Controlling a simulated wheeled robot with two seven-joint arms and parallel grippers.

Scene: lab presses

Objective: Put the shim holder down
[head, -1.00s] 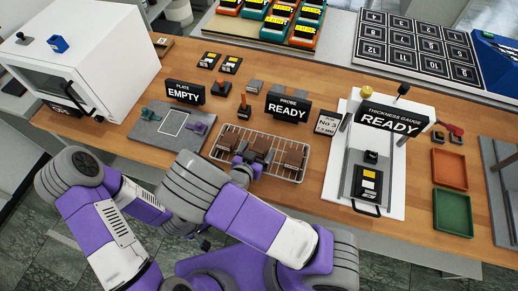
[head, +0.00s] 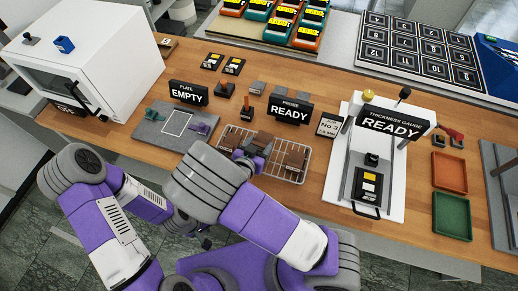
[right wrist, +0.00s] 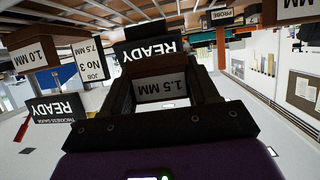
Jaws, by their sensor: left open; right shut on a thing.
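My right gripper (head: 252,157) is over the wire rack (head: 302,180) and shut on a brown shim holder (head: 263,140). In the right wrist view the holder (right wrist: 160,90) sits between the two dark fingers, its 1.5 MM label upside down. Whether it touches the rack is unclear. A second brown holder (head: 295,157) sits at the rack's right, and another (head: 232,138) at its left. A 1.0 MM block (right wrist: 38,52) shows at the left of the wrist view. My left gripper (head: 206,243) is low in front of the bench, mostly hidden by my right arm, and open.
The grey plate fixture (head: 155,130) with an EMPTY sign (head: 188,93) is left of the rack. A probe sign (head: 290,108) reading READY stands close behind the rack. The white thickness gauge (head: 395,180) and a No 3 card (head: 330,126) are to its right.

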